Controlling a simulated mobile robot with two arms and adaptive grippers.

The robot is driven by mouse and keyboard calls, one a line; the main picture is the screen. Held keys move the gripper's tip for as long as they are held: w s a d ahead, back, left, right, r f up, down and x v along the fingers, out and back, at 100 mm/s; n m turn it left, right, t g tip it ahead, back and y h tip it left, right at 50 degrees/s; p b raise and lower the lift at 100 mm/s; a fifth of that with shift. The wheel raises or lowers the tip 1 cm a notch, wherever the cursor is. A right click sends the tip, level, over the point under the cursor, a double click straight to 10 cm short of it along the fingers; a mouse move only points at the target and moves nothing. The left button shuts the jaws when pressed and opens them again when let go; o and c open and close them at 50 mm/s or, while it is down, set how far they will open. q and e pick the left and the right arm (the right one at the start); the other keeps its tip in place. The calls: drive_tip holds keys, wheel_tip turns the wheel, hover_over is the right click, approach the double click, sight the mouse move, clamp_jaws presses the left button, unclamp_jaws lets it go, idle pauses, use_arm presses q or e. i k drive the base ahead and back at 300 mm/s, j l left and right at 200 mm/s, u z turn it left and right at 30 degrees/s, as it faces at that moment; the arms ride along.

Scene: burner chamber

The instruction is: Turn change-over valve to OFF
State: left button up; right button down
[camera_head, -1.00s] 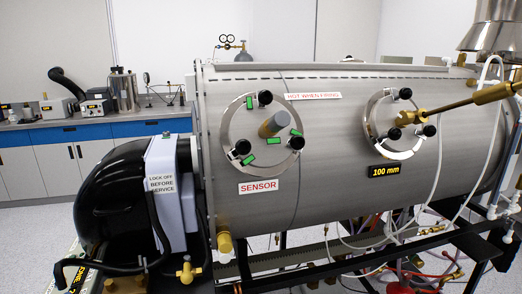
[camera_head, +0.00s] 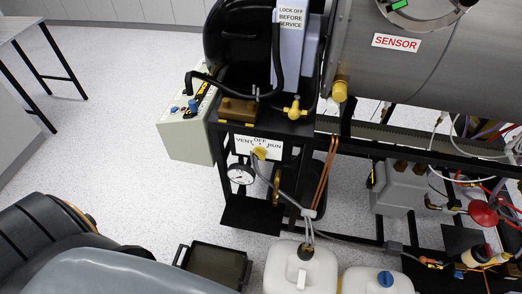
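The change-over valve has a white plate (camera_head: 242,149) marked VENT, OFF and RUN, on the black frame below the black motor housing. OFF is at the top, VENT at the left and RUN at the right. A small brass-yellow valve handle (camera_head: 260,153) sits in front of the plate. Which label it points to is too small to tell. A grey hose and a round pressure gauge (camera_head: 241,174) are just below. Neither of my grippers shows in the view.
A grey control box (camera_head: 188,127) stands left of the valve. Below are a dark tray (camera_head: 214,264) and white jugs (camera_head: 301,270). A brass valve (camera_head: 294,108) sits above. Open floor (camera_head: 130,130) lies to the left.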

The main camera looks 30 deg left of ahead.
sight(260, 152)
drive_tip(key=u, duration=0.9)
